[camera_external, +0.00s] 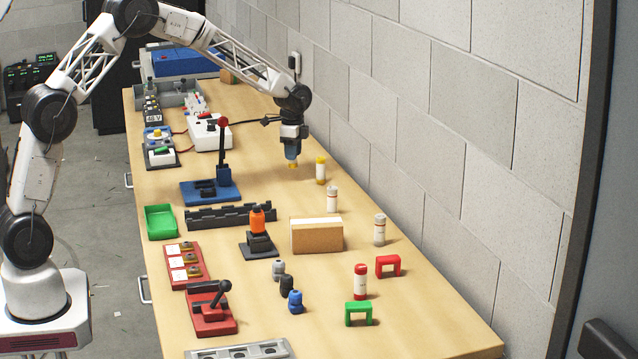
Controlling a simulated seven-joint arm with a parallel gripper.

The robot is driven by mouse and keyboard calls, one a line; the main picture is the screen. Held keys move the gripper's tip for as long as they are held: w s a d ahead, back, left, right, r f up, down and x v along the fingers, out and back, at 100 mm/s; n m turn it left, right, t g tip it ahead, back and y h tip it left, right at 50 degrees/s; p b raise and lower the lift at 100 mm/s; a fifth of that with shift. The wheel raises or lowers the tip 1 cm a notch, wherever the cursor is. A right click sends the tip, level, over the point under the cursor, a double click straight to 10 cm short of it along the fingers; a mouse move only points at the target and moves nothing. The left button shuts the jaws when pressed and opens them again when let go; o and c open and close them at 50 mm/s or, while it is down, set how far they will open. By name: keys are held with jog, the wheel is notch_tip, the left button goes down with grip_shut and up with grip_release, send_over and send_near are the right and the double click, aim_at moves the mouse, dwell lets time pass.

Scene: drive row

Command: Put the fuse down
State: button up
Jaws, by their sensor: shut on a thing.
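My gripper (291,151) points down over the far right part of the bench, near the wall. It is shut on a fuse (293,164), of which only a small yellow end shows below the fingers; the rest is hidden. The yellow end seems close to the bench top, but I cannot tell whether it touches. Just right of it stands a white fuse with a yellow cap (320,171). Nearer stand two white fuses with pale caps, one (332,199) and another (379,230), and a red and white fuse (360,281).
A blue-based lever switch (210,191) stands left of my gripper. A dark rail (231,215), a cardboard-coloured block (316,236), a red arch (388,266) and a green arch (358,313) stand nearer. The wall (420,120) runs close along the right edge.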

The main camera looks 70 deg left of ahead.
aim_at(293, 165)
jog(key=shift+f, duration=2.25)
jog(key=shift+f, duration=0.1)
jog(key=o, duration=1)
jog(key=shift+c, duration=0.2)
notch_tip(293, 165, up, 12)
jog(key=shift+r, duration=0.1)
